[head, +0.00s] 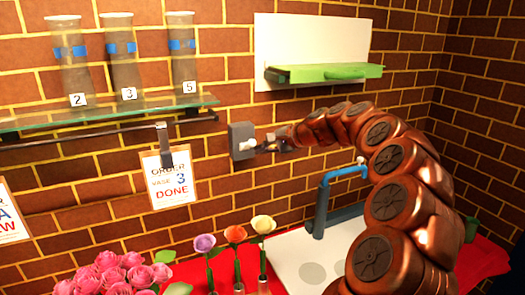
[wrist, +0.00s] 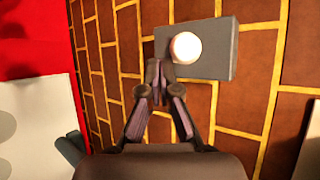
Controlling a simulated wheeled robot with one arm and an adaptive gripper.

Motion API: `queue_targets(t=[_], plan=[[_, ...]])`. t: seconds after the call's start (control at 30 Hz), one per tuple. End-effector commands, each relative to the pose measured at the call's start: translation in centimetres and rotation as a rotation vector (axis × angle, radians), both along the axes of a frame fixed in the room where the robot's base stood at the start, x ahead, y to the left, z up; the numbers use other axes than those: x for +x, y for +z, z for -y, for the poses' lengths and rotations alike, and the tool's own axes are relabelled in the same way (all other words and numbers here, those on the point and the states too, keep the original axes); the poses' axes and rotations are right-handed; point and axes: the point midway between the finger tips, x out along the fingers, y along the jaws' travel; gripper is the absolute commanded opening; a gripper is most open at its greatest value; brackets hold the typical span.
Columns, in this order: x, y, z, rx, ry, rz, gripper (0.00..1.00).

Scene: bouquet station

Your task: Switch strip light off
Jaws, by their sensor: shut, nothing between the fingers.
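A grey wall box (head: 239,138) with a pale round-ended knob (head: 248,144) is mounted on the brick wall in the head view. In the wrist view the grey box (wrist: 222,52) and its knob (wrist: 186,47) are close in front of my fingers. My gripper (head: 264,146) is at the knob's right in the head view. In the wrist view my gripper (wrist: 156,74) is shut and empty, its fingertips just beside the knob; I cannot tell whether they touch it. I cannot make out a strip light itself.
A glass shelf (head: 120,108) with several vases is at the left, above a rail with a hanging order card (head: 168,178). A green ledge (head: 325,73) is on a white panel above my arm. A blue tap (head: 322,205), a sink and flowers stand below.

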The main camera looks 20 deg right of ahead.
Motion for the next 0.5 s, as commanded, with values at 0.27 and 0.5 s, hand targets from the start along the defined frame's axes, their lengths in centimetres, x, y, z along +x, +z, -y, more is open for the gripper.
queue_targets(t=[0.27,0.5], plan=[[0.0,1.2,0.0,0.0,0.0,0.0,0.0],[0.0,1.4,0.0,0.001,0.001,0.0,0.0]])
